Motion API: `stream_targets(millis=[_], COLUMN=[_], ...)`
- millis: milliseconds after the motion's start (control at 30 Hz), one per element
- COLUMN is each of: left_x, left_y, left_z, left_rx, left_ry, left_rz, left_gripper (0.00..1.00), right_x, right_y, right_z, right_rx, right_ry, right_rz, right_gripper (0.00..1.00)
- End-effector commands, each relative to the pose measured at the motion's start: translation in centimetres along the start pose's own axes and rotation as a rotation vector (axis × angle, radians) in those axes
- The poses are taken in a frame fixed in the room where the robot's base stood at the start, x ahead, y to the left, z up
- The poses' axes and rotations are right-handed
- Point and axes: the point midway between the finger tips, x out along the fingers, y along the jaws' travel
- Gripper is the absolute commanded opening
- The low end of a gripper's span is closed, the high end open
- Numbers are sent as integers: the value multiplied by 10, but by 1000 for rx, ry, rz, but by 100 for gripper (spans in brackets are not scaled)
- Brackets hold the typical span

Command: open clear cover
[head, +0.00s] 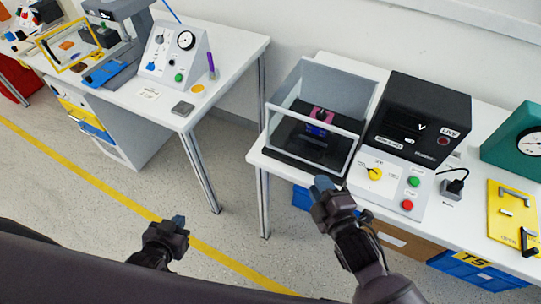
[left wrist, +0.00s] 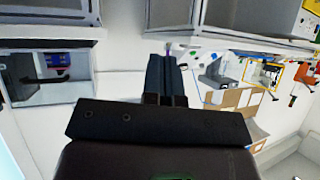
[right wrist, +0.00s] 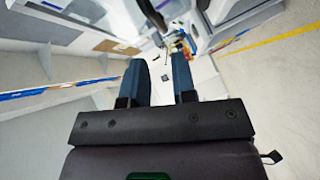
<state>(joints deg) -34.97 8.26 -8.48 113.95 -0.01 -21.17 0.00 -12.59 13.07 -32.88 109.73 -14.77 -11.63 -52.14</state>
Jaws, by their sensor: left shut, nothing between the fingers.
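The clear cover (head: 316,128) is a grey-framed box with see-through panels, standing on a black base on the right-hand bench in the head view. A dark fixture with a pink and blue part (head: 318,122) shows inside it. I cannot tell whether its top is closed by a clear panel. My right gripper (head: 322,184) is in front of the cover's near edge, empty; its fingers are apart in the right wrist view (right wrist: 160,82). My left gripper (head: 178,222) is low over the floor, far left of the cover, shut and empty; its fingers are together in the left wrist view (left wrist: 166,75).
Right of the cover stand a black display unit (head: 420,115) and a panel with a yellow rotary knob (head: 375,173), green and red buttons. A left bench (head: 230,62) holds other instruments. Open floor (head: 225,215) lies between the benches.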

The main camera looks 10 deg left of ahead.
Motion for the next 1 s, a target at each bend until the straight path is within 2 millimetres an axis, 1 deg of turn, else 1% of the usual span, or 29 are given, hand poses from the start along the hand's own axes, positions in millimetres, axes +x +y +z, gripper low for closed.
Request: stream_targets(millis=[33,133,267,367,467,667,800,1000], left_x=[1,2,4,5,5,4,3,1], left_y=[0,1,5,6,5,3,2,2], left_z=[-2,-4,-10,-13,-14,-11,-5,2], left_rx=[0,-1,-7,-7,-5,-2,-2,-2], left_ry=[3,7,19,26,27,22,12,-2], left_rz=[0,2,6,8,7,5,4,2], left_gripper=[0,0,0,0,0,0,0,0], right_x=[0,0,2,8,21,56,78,100], right_y=[0,2,2,2,3,3,4,3], right_z=[1,0,0,0,-1,-1,0,0], right_rx=[-57,-142,-185,-188,-187,-184,-186,-183], right_ry=[1,4,5,4,5,5,4,4], right_rz=[4,12,15,15,16,15,15,13], right_gripper=[25,25,25,25,25,25,25,25])
